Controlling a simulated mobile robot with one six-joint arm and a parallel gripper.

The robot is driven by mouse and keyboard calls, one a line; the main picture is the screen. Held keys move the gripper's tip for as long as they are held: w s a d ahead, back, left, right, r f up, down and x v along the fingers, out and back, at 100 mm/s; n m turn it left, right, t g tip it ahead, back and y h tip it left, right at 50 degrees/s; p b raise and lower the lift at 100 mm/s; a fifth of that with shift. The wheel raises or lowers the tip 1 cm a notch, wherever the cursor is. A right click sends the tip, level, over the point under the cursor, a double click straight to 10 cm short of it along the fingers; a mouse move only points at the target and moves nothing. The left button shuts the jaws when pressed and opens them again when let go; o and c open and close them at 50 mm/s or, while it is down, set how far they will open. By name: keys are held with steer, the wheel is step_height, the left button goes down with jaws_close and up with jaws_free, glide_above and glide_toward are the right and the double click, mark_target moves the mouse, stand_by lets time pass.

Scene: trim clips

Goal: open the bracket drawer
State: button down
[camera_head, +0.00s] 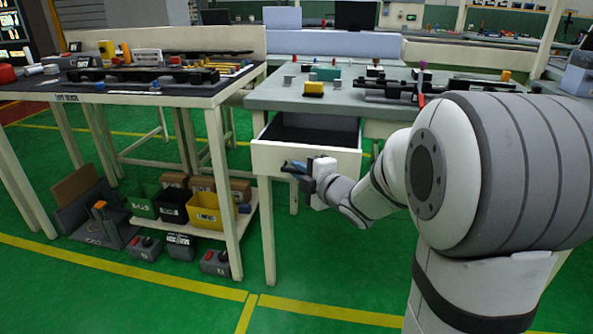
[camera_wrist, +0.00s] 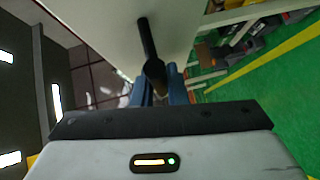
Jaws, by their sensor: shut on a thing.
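The bracket drawer (camera_head: 268,160) is under the grey-topped workbench (camera_head: 270,97) and stands pulled out, with its dark inside (camera_head: 318,130) showing from above. I cannot make out any contents. My gripper (camera_head: 296,168) is at the front of the drawer, its blue fingers against the pale front panel. In the wrist view, the dark bar handle (camera_wrist: 148,40) runs down between the two blue fingers of my gripper (camera_wrist: 160,88), which are shut on it. The drawer front (camera_wrist: 185,30) fills the upper middle there.
A second bench (camera_head: 150,98) stands at the left, with yellow (camera_head: 212,211) and black bins on its lower shelf. Tools and small parts lie on both benchtops. The green floor (camera_head: 130,285) in front is clear.

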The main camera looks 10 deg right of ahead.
steer(key=shift+s+a, duration=0.15)
steer(key=shift+s, duration=0.1)
steer(key=c, duration=1.5)
jaws_free()
steer(key=shift+o, duration=0.2)
steer(key=shift+s+r, duration=0.1)
steer(key=shift+s, duration=0.1)
steer(key=f+p+v, duration=0.1)
steer(key=p+v, duration=0.1)
steer(key=v, duration=0.5)
steer(key=shift+d+r, duration=0.2)
steer(key=shift+r, duration=0.2)
